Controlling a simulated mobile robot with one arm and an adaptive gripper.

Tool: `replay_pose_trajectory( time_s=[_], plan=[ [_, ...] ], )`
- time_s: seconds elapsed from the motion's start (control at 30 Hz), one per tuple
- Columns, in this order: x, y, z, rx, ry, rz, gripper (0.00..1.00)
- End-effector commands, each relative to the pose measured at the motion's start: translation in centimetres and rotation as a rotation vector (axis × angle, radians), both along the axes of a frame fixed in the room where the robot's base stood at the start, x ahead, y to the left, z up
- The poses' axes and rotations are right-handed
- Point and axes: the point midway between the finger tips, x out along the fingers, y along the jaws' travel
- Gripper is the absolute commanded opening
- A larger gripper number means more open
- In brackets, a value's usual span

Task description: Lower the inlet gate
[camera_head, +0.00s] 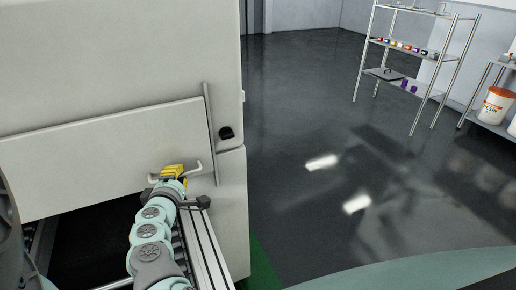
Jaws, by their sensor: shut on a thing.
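The inlet gate (95,152) is a pale grey panel on the front of the large machine at the left. Its lower edge stands above a dark opening (95,235), so the gate is raised. A light bar handle (196,169) runs along its lower right part. My gripper (173,172) is at this handle and shut on it, with a yellow part showing there. My wrist hides the middle of the handle and the fingertips' exact hold.
A conveyor with metal side rails (207,240) runs below the gate, beside my arm. A black knob (226,133) sits right of the gate. Shelves (410,55) and a white bucket (494,106) stand far right. The dark floor (310,120) between is clear.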

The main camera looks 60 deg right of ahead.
Motion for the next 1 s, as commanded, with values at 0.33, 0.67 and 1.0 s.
replay_pose_trajectory(
  time_s=[0.33,0.67,1.0],
  plan=[
    [0.0,0.0,-5.2,0.002,0.001,0.000,0.00],
    [0.0,0.0,-8.1,0.002,0.000,0.000,0.00],
    [0.0,0.0,-7.8,0.001,-0.001,0.000,0.14]
  ],
)
